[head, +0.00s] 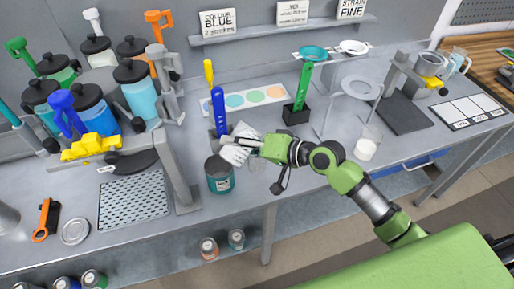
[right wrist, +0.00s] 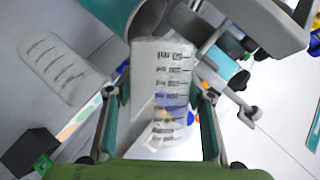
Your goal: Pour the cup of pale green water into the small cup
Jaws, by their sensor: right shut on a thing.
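My right gripper (head: 243,146) is shut on a clear cup (head: 234,155) with whitish walls, at the middle of the bench. In the right wrist view, the cup (right wrist: 160,95) stands between the two fingers (right wrist: 158,105) and carries dark graduation marks. No pale green colour can be made out in it. In the head view the cup is beside and slightly above the rim of a teal can (head: 219,179). A clear cup with whitish contents (head: 366,148) stands at the right of the bench. I cannot tell which is the small cup. My left gripper is not in view.
A black holder with a green stick (head: 297,112) stands behind the right gripper. Agitator drums with coloured liquid (head: 140,92) fill the left back. A grey post (head: 180,170) and a perforated tray (head: 133,198) lie left of the can. The bench front edge is close.

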